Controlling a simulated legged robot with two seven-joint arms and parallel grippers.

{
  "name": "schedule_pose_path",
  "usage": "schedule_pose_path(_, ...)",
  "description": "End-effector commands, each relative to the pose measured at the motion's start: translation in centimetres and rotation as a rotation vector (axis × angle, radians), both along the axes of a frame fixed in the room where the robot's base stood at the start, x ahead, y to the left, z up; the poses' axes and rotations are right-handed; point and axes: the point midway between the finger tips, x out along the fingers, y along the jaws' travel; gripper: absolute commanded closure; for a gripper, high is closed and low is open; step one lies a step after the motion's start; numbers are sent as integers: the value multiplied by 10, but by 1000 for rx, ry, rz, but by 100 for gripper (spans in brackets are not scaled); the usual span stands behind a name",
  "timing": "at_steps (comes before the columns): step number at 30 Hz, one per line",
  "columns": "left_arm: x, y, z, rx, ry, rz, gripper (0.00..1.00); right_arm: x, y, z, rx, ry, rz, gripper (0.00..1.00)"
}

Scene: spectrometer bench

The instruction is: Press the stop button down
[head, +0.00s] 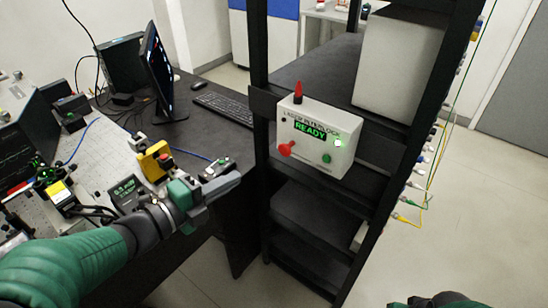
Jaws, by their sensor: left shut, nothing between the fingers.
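A white control box (318,138) with a display reading "READY" is mounted on the black rack. The red stop button (286,148) sticks out at the lower left of its front face. A green button (326,158) is at the lower right of the same face. My left gripper (236,181) is shut and empty. In the picture it is left of and below the red button, with a visible gap between them. Only a small part of my right arm shows at the bottom edge; its gripper is out of view.
The black rack (259,60) has open shelves below the box. The optical bench (95,150) at left carries several small instruments. A monitor (158,65) and a keyboard (228,108) stand on the dark desk. Coloured cables hang on the rack's right side. The floor at right is clear.

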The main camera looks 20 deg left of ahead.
Motion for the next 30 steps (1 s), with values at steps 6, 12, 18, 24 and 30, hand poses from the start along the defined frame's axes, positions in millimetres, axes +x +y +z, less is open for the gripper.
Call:
schedule_pose_path(6, 19, -10, 3, -7, 6, -3, 100, 0, 0, 22, 0, 0, 0, 64)
schedule_pose_path(12, 41, -21, 6, -11, 9, -3, 100, 0, 0, 70, 0, 0, 0, 64)
schedule_pose_path(18, 75, -39, -10, -3, 2, -3, 100, 0, 0, 68, 0, 1, 0, 64)
schedule_pose_path(24, 109, -56, -15, -5, 2, -1, 100, 0, 0, 72, 0, 0, 0, 64)
schedule_pose_path(30, 123, -62, -17, -3, 1, 1, 100, 0, 0, 74, 0, 0, 0, 64)
